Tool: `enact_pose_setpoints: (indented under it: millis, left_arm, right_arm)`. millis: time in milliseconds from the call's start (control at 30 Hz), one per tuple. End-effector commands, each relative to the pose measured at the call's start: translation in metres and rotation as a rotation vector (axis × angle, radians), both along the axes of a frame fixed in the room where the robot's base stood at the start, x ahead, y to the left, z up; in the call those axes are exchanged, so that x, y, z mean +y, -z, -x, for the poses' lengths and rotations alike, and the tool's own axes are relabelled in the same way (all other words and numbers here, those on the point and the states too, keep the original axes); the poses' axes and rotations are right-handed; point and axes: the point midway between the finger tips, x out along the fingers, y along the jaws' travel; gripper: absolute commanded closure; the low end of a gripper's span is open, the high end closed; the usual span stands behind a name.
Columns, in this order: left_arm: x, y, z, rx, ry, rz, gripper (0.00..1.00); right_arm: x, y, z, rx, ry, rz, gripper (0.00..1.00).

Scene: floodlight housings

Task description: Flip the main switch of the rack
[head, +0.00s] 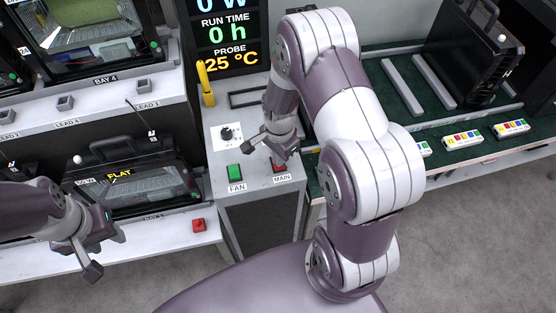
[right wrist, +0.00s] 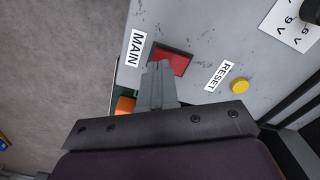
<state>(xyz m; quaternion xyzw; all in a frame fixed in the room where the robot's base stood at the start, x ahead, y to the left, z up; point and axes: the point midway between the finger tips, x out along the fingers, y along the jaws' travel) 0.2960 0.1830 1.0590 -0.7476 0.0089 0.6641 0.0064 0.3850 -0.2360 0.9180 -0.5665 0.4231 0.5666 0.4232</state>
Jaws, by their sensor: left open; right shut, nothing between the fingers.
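The red main switch (head: 278,168) is on the grey control panel (head: 222,168) of the rack, beside its MAIN label. My right gripper (head: 284,156) is shut and empty, right over the switch and hiding part of it. In the right wrist view the closed fingertips (right wrist: 159,66) overlap the lower left part of the red switch (right wrist: 176,60). I cannot tell whether they touch it. The display (head: 227,38) reads 0 W, 0 h and 25 °C. My left gripper (head: 98,262) is open and empty at the lower left, away from the panel.
A green FAN switch (head: 234,173) and a black knob (head: 227,133) are near the main switch. A yellow RESET button (right wrist: 240,87) shows in the wrist view. A floodlight housing marked FLAT (head: 140,180) stands left. A red button (head: 198,225) is on the front ledge.

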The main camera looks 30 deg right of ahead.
Motion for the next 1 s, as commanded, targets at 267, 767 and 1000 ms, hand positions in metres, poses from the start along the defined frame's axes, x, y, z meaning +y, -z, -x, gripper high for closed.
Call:
enact_pose_setpoints:
  millis: [267, 767, 1000]
  left_arm:
    - [0.000, 0.003, 0.000, 0.000, 0.000, 0.000, 0.57]
    - [0.000, 0.008, 0.000, 0.000, 0.000, 0.000, 0.57]
    - [0.000, 0.011, 0.000, 0.000, 0.000, 0.000, 0.57]
  right_arm:
    - [0.000, 0.004, 0.000, 0.000, 0.000, 0.000, 1.00]
    - [0.000, 0.012, 0.000, 0.000, 0.000, 0.000, 1.00]
    - [0.000, 0.015, 0.000, 0.000, 0.000, 0.000, 1.00]
